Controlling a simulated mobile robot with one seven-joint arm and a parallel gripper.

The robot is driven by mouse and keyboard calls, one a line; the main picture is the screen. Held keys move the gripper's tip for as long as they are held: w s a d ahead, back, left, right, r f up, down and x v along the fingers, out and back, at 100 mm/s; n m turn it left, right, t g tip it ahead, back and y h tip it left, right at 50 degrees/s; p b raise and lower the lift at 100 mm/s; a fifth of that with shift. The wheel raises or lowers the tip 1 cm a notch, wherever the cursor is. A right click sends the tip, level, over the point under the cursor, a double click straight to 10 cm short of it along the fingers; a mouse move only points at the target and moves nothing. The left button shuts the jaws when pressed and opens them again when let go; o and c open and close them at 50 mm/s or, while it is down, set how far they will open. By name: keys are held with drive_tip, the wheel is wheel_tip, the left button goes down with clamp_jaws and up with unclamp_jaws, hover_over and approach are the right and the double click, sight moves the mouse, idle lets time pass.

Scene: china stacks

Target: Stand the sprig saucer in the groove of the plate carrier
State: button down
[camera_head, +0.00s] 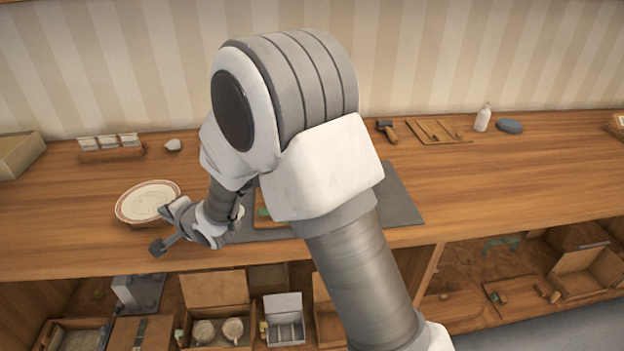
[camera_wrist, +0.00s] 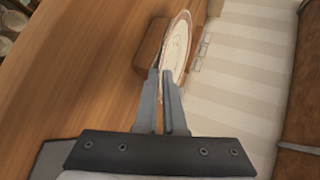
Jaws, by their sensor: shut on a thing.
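A pale saucer (camera_head: 149,200) with a reddish-brown rim and faint markings shows at the left of the bench in the head view. I take it for the sprig saucer. In the wrist view the saucer (camera_wrist: 177,48) is seen nearly edge-on, and my gripper (camera_wrist: 165,78) is shut on its near rim. A brown wooden block (camera_wrist: 150,47) lies just below the saucer, close to its underside. It may be the plate carrier; no groove shows, and I cannot tell whether the saucer touches it. In the head view my gripper is at the saucer's right front rim.
A rack of white cards (camera_head: 110,154) and a small white object (camera_head: 173,145) stand behind the saucer. A wooden box (camera_head: 19,155) is at the far left. A grey mat (camera_head: 402,205) lies partly behind my arm.

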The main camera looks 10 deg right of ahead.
wheel_tip(320, 180, up, 6)
drive_tip(key=p, duration=0.3)
drive_tip(key=shift+p, duration=0.4)
idle(0.6)
